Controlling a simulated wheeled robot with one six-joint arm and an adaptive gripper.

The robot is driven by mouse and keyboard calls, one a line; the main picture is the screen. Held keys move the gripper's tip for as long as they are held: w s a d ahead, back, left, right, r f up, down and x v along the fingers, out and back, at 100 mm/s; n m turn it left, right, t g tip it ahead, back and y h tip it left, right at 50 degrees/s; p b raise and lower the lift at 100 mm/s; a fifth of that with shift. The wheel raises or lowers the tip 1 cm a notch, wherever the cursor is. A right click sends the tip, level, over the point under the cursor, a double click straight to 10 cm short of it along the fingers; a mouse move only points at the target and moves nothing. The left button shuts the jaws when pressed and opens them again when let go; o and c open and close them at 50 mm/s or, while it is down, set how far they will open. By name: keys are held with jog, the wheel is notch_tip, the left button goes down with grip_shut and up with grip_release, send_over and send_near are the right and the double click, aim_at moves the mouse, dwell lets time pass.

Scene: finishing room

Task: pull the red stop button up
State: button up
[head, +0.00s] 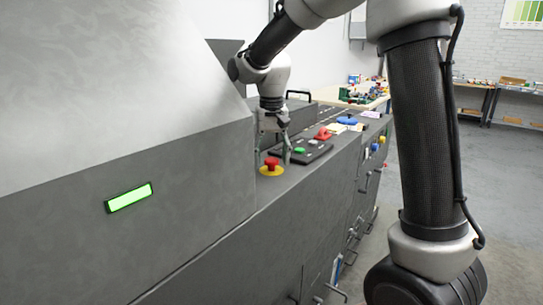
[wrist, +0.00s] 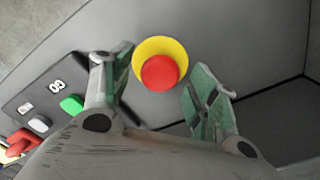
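The red stop button (head: 271,163) sits on a round yellow base on the grey machine's top ledge. In the wrist view the button (wrist: 160,72) shows whole, with its yellow base (wrist: 160,44) around it. My gripper (head: 273,150) points down just above and behind the button in the head view. In the wrist view my gripper (wrist: 163,92) is open, one finger on each side of the button's lower part. The fingers look apart from the button, with nothing held. Their exact height against it cannot be told.
A dark control panel (head: 301,152) with a green button (wrist: 71,104) lies beside the stop button. A red object (head: 322,134) and a blue object (head: 346,120) sit farther along the ledge. A lit green display (head: 129,197) is on the machine's front.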

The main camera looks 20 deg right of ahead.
aim_at(271, 160)
grip_shut()
jog(key=shift+r, duration=0.75)
jog(key=shift+o, duration=0.8)
grip_release()
jog(key=shift+r, duration=0.1)
notch_tip(271, 160, up, 12)
